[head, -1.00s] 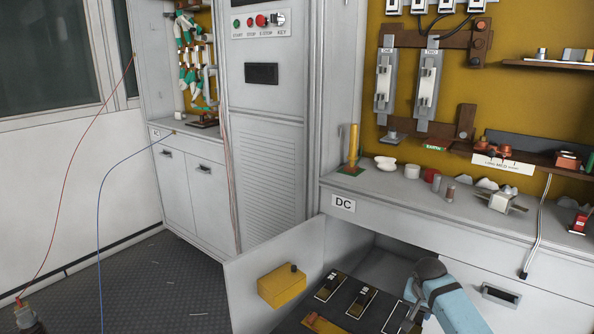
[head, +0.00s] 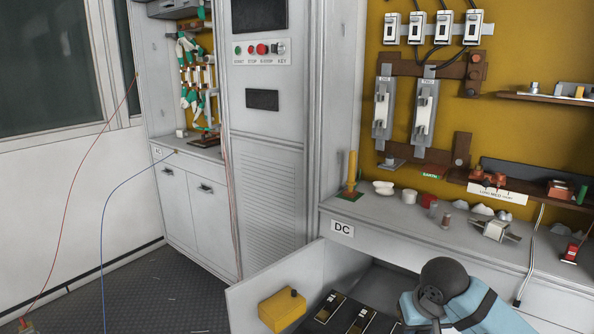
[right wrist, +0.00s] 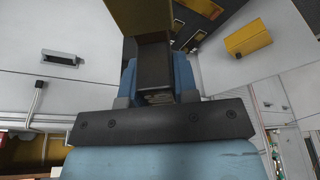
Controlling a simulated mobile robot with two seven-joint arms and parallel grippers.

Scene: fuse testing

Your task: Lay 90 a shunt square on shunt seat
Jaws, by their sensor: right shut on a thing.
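My right gripper (head: 432,325) is low in the head view, over the open drawer, with its fingertips mostly hidden. It is shut on a dark piece with a brass-brown end, apparently a shunt (right wrist: 142,18), at the top of the right wrist view. Its rating cannot be read. Two similar dark shunts with brass ends, a left one (head: 330,306) and a right one (head: 361,319), lie in the drawer. I cannot pick out the shunt seat with certainty among the fittings on the yellow panel (head: 372,60). My left gripper is not in view.
A grey counter (head: 345,212) marked DC stands above the drawer and carries small loose parts and a yellow post (head: 351,172). A yellow box (head: 282,309) sits on the drawer's left side. A brown shelf (head: 545,98) juts out at the right.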

